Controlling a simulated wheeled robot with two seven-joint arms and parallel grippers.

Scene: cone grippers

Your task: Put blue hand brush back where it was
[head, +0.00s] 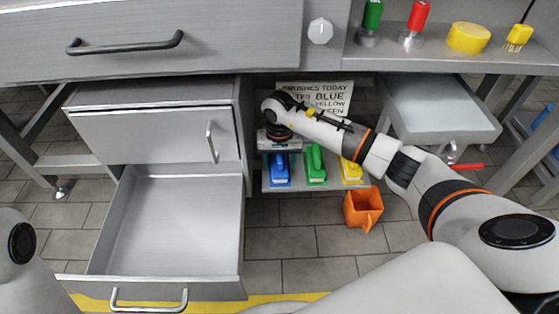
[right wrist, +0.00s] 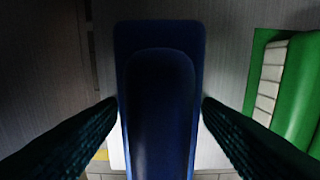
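The blue hand brush (head: 280,171) is at the left end of a row of brushes on a low shelf under the counter in the head view. My right gripper (head: 278,143) is over it, pointing down. In the right wrist view the blue brush (right wrist: 160,95) fills the middle, dark and shaded. Both fingertips (right wrist: 160,102) meet its sides, so the gripper looks shut on it. The brush's underside is hidden, and I cannot tell whether it rests on the shelf. My left gripper is not in view; only part of my left arm shows.
A green brush (head: 315,166) and a yellow brush (head: 351,172) stand to the right. A sign (head: 335,92) is behind my arm. An open, empty drawer (head: 165,225) is at left. An orange container (head: 363,208) is on the floor. The counter edge is above my right arm.

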